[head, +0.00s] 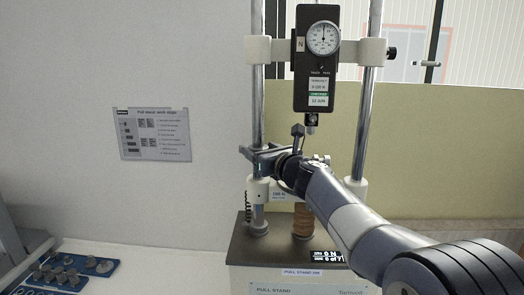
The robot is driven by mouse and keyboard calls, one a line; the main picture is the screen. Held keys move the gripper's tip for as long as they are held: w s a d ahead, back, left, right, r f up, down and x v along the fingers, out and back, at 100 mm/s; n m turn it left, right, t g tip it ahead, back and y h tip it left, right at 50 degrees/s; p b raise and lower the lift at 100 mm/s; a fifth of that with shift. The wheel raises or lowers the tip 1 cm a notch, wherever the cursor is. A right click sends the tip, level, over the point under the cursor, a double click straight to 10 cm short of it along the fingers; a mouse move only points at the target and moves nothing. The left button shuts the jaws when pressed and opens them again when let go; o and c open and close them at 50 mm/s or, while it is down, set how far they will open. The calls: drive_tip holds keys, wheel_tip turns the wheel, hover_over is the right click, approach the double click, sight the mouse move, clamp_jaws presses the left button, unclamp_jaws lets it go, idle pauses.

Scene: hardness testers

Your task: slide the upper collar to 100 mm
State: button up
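A pull stand (285,250) with two upright metal columns stands at the centre right. Its upper white crosspiece has a collar on the left column (258,50) and one on the right column (375,51), with a black knob at the right. A black dial gauge (316,85) hangs between them. I cannot tell which part is the upper collar, and no millimetre scale is readable. My gripper (257,153) is at the left column, well below the crosspiece and just above a lower white collar (257,190). Its fingers overlap the column; whether they grip anything is unclear.
Behind my arm, a brown cylindrical part (303,221) stands on the base. Blue trays (103,268) with small metal parts lie at lower left. A printed sheet (154,134) hangs on the wall. The left bench is partly clear.

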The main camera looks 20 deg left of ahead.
drive_tip(key=c, duration=1.2)
wheel_tip(320, 180, down, 5)
drive_tip(key=b, duration=0.5)
drive_tip(key=shift+r, duration=0.1)
drive_tip(key=o, duration=1.4)
drive_tip(key=shift+d, duration=0.15)
drive_tip(key=b+v, duration=0.3)
drive_tip(key=v, duration=0.7)
drive_tip(key=shift+s+d, duration=0.2)
drive_tip(key=shift+s, duration=0.05)
